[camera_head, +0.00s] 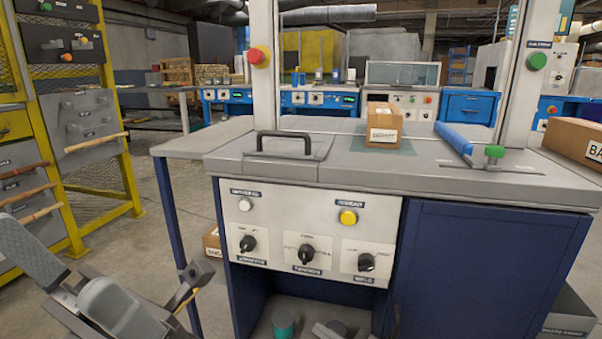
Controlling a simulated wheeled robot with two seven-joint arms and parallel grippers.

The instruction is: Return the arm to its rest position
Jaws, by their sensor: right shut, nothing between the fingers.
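Grey links of my own arm fill the lower left corner.
A grey-topped workstation (235,165) with a knob panel (310,220) and blue cabinet door (480,270) stands ahead. On it are a cardboard box (384,127) and a black handle (285,136). A yellow rack (113,110) with wooden rods stands left.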

